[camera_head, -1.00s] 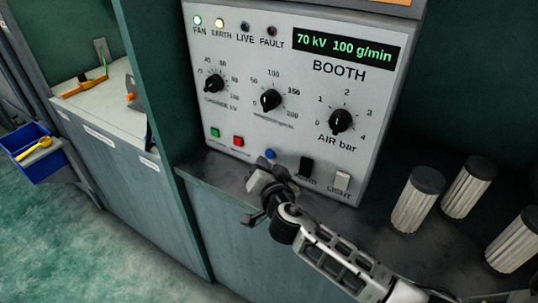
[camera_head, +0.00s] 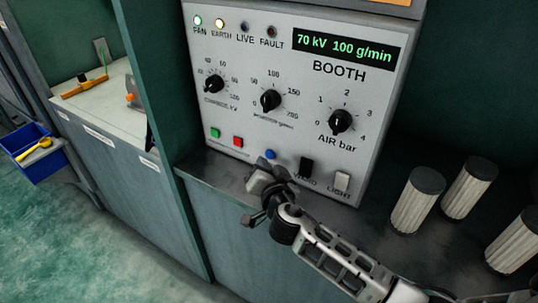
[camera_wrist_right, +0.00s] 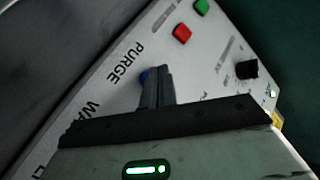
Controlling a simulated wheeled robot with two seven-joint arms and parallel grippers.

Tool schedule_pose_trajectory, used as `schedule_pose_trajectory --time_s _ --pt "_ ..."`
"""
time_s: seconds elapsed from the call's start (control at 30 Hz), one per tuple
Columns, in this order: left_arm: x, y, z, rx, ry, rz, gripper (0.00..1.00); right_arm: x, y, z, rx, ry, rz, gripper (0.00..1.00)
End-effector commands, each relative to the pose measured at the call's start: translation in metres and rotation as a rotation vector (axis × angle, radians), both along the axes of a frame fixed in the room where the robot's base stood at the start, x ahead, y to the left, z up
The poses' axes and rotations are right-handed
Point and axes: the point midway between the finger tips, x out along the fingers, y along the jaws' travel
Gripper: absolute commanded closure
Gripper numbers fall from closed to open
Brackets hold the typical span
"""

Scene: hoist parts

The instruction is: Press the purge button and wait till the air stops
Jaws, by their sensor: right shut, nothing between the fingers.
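The control panel (camera_head: 225,120) is a pale grey box marked BOOTH. The blue button (camera_head: 270,154) sits low on its face, and in the right wrist view the blue button (camera_wrist_right: 144,76) shows beside the PURGE label, partly hidden by my fingers. My right gripper (camera_head: 262,181) is just below the button in the head view. In the right wrist view its fingers (camera_wrist_right: 158,72) are shut together and empty, at the button's edge. I cannot tell whether they touch it. My left gripper is not in view.
A green button (camera_head: 215,132) and a red button (camera_head: 238,141) are left of the blue one. The black WAND switch (camera_head: 306,167) and pale LIGHT switch (camera_head: 342,181) are right. Several pleated filters (camera_head: 415,205) stand at right. The FAN and EARTH lamps are lit; the display (camera_head: 346,48) reads 70 kV 100 g/min.

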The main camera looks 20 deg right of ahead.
Motion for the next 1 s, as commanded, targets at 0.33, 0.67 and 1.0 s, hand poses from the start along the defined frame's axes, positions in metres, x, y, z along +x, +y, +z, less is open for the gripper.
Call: schedule_pose_trajectory --time_s 0.33,0.67,1.0 --pt "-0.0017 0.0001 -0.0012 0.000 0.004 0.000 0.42 0.0000 0.0000 0.0000 0.000 0.000 0.000 1.00" --pt "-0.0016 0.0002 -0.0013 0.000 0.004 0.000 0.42 0.0000 -0.0001 0.0001 0.000 0.000 0.000 1.00" --pt "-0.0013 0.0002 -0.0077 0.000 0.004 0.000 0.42 0.0052 -0.0063 -0.0006 0.001 -0.002 0.000 1.00"
